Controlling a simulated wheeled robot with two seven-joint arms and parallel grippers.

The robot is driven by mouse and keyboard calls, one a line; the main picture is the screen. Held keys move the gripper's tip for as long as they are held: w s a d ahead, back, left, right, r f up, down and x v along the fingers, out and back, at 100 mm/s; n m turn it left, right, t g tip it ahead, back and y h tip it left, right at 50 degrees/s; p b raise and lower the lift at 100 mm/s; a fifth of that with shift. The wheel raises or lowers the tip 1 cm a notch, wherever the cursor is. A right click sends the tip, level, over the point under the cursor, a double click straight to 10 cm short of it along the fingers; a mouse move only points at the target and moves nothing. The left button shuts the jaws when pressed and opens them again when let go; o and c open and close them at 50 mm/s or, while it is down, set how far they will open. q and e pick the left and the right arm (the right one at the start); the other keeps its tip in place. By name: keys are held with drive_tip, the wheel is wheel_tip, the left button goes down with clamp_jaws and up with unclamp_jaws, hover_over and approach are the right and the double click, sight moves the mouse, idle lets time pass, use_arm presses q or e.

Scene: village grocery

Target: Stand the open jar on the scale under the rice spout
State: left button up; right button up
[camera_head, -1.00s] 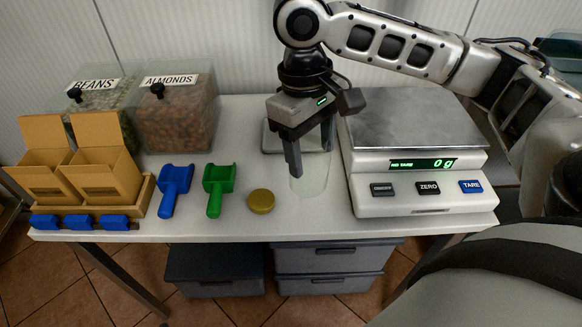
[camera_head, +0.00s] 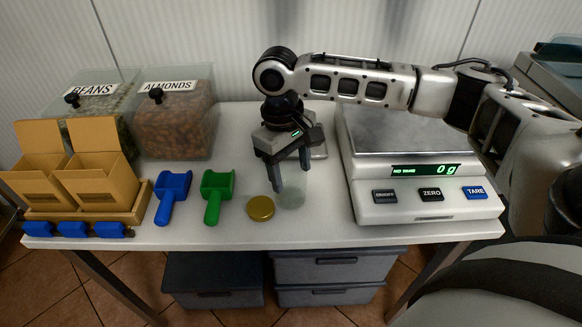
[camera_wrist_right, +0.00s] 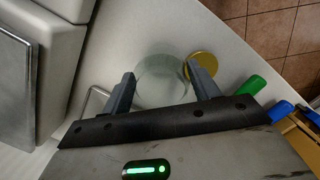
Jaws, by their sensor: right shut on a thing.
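The open clear jar (camera_head: 291,193) is at the table's front middle, between the fingers of my right gripper (camera_head: 290,180). In the right wrist view the jar (camera_wrist_right: 160,78) is seen from above, a finger on each side; my right gripper (camera_wrist_right: 160,85) is shut on it. Its base is faint, so I cannot tell whether it touches the table. The scale (camera_head: 375,207) stands to the right, its plate (camera_head: 400,130) partly hidden by my arm, the rest bare; the display reads 0 g. No rice spout is in view. My left gripper is not in view.
A gold lid (camera_head: 261,208) lies left of the jar. Further left are a green scoop (camera_head: 214,198), a blue scoop (camera_head: 171,197) and cardboard boxes (camera_head: 102,188). Bins of almonds (camera_head: 175,130) and beans (camera_head: 100,104) stand behind.

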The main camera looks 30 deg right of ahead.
drive_tip(key=shift+f, duration=0.1)
drive_tip(key=o, duration=1.1)
